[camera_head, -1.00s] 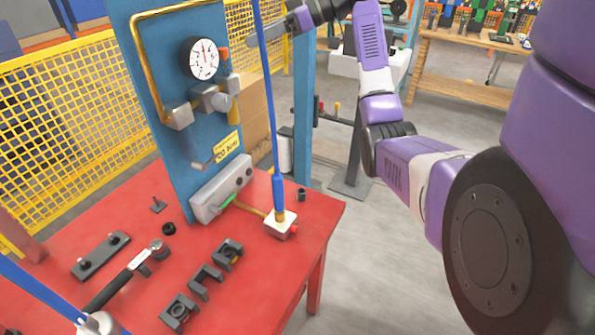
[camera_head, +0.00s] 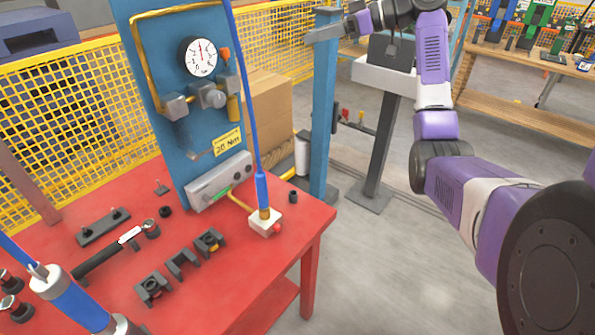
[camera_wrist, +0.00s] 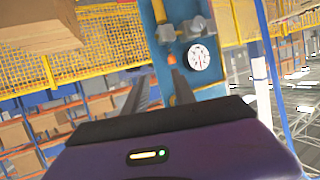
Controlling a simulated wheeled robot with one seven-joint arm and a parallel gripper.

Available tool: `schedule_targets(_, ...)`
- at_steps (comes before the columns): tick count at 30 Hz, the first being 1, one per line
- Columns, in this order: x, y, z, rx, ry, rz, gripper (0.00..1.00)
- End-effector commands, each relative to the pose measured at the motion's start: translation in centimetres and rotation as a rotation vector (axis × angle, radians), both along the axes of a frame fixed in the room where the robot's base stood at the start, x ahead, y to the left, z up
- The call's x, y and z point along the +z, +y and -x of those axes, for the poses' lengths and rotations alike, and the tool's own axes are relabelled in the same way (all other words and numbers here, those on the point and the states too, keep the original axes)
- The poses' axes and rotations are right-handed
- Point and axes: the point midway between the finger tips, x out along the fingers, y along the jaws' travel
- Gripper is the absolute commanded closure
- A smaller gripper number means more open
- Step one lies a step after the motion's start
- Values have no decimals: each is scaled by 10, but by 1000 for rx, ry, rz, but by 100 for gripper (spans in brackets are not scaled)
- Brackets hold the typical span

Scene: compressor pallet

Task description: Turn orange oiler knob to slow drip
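The orange oiler knob (camera_head: 225,54) sits at the right of the blue panel (camera_head: 165,100), beside the white gauge (camera_head: 198,56) and above a yellow cylinder (camera_head: 233,107). The knob also shows in the wrist view (camera_wrist: 171,59), close to the tip of the right finger in the picture. My gripper (camera_head: 322,35) is right of the panel in the head view, apart from the knob, and partly hidden by my wrist. In the wrist view, the two grey fingers of my gripper (camera_wrist: 159,76) stand apart with nothing between them.
A blue hose (camera_head: 246,95) hangs down the panel's right side. A blue post (camera_head: 324,110) stands below my gripper. The red table (camera_head: 215,285) holds a wrench and black blocks. Yellow mesh fencing (camera_head: 60,110) is behind.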

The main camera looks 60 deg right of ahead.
Motion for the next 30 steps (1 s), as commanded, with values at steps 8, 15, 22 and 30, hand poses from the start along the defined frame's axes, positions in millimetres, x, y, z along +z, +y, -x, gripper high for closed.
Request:
schedule_targets(8, 14, -34, -15, -216, -118, -22, 68)
schedule_targets(15, 0, -54, -29, -411, -243, -52, 68)
schedule_targets(22, -28, -52, -40, -535, -333, -81, 68)
schedule_targets(30, -66, -35, -50, -635, -406, -110, 68)
